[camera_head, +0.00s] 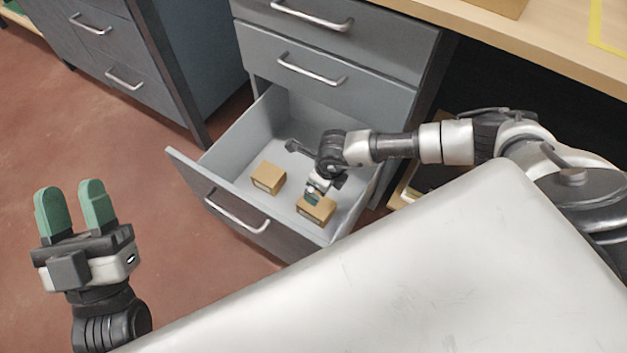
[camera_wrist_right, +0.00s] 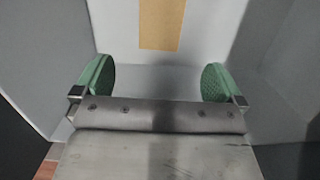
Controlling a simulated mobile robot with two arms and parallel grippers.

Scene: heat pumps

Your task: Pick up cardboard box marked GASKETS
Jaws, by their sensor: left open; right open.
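Two small cardboard boxes lie apart on the floor of the open drawer in the head view: a left box (camera_head: 268,178) and a right box (camera_head: 316,209). Each has a pale label patch too small to read, so I cannot tell which is marked GASKETS. My right gripper (camera_head: 313,196) is down in the drawer at the right box, partly covering it. In the right wrist view my right gripper (camera_wrist_right: 158,82) is open and empty, with a cardboard surface (camera_wrist_right: 161,24) beyond its green fingers. My left gripper (camera_head: 74,210) is open and empty, outside the drawer.
The drawer (camera_head: 187,160) is pulled out from a grey cabinet (camera_head: 335,45), with walls around the boxes and a handle (camera_head: 237,213) in front. Another drawer cabinet (camera_head: 130,60) stands at the left. A wooden worktop (camera_head: 545,50) is at upper right. Red floor is clear at left.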

